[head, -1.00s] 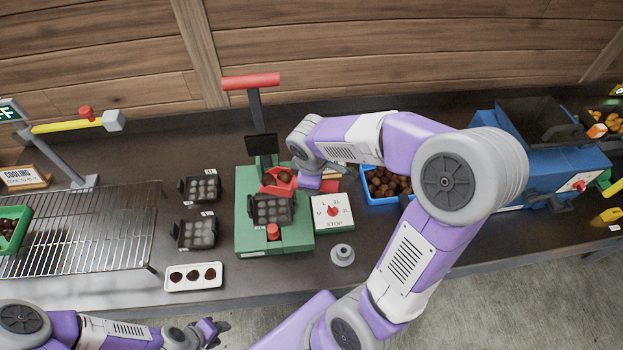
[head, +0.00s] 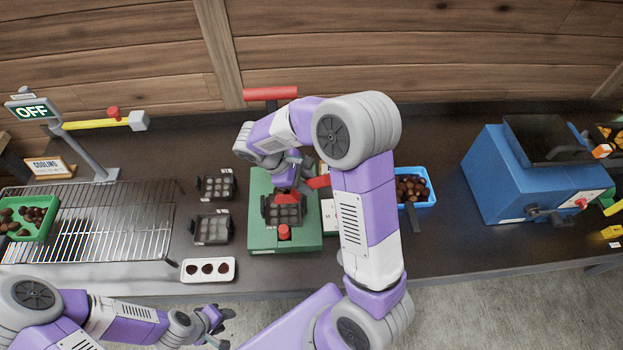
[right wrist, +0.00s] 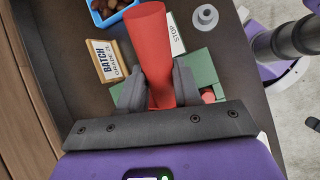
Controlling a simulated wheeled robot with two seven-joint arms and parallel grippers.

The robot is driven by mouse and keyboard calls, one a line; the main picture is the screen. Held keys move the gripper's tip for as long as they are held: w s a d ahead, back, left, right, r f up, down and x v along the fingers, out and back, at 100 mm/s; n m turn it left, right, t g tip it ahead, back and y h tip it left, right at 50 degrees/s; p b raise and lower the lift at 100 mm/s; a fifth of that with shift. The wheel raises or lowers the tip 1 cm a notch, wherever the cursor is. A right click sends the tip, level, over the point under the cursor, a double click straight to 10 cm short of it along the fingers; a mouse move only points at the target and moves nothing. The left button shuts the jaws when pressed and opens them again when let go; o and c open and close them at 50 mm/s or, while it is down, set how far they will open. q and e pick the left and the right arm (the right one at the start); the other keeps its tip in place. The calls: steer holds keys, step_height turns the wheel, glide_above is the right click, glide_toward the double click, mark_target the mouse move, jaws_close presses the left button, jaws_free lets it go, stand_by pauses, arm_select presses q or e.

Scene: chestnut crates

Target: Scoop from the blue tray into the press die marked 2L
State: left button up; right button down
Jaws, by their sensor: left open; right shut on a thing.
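My right gripper (head: 303,172) is shut on a red scoop (head: 288,194); the right wrist view shows the red handle (right wrist: 155,50) between its fingers. The scoop's bowl is over the back of the dark die (head: 284,213) on the green press (head: 257,238). The bowl looks tilted; its contents are hidden. The visible die cavities look grey and empty. Any 2L mark on it is unreadable. The blue tray (head: 430,200) holds brown balls, right of my arm; a corner shows in the right wrist view (right wrist: 95,15). My left gripper (head: 221,328) is open and empty at the front edge.
Two other dies (head: 216,187) (head: 212,229) lie left of the press. A white tray (head: 208,279) with three dark pieces is in front of them. A wire rack (head: 110,225) with a green tray (head: 40,232) is at left. A blue machine (head: 510,185) stands at right.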

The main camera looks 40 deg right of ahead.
steer(key=shift+w+a+r+g+h+p, duration=0.6)
steer(key=shift+w+p, duration=0.1)
steer(key=shift+p, duration=0.45)
steer(key=shift+w+a+r+g+h+p, duration=0.5)
steer(key=shift+w+g+p, duration=0.15)
steer(key=shift+p, duration=0.45)
steer(key=shift+w+a+r+n+g+h+p, duration=0.25)
steer(key=shift+w+a+g+h+p, duration=0.1)
steer(key=shift+w+a+g+h, duration=0.3)
steer(key=shift+w+a+r+n+g+h+p, duration=0.15)
steer(key=shift+w+a+r+g+h+p, duration=0.25)
steer(key=shift+w, duration=0.4)
steer(key=shift+f, duration=0.15)
